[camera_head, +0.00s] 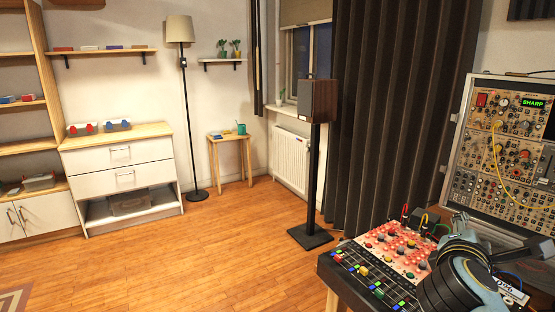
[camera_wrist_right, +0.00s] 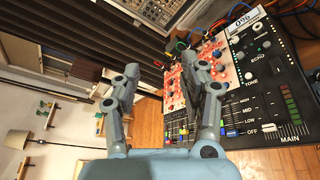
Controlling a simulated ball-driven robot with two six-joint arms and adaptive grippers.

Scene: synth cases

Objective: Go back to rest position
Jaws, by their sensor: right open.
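My right gripper (camera_wrist_right: 172,88) is open in the right wrist view, its two grey fingers spread apart with nothing between them. In the head view my right arm reaches in from the lower right, and the gripper (camera_head: 460,222) is over the back of the synth gear, partly hidden by its own wrist. A red-and-white knob panel (camera_head: 392,247) lies below and beside it; the same panel (camera_wrist_right: 222,72) shows behind the right-hand finger. My left gripper is not in the head view.
A tall modular case (camera_head: 507,140) with yellow cables and a SHARP display stands behind. A speaker (camera_head: 318,101) on a stand is farther left. The wooden floor (camera_head: 230,255) is clear.

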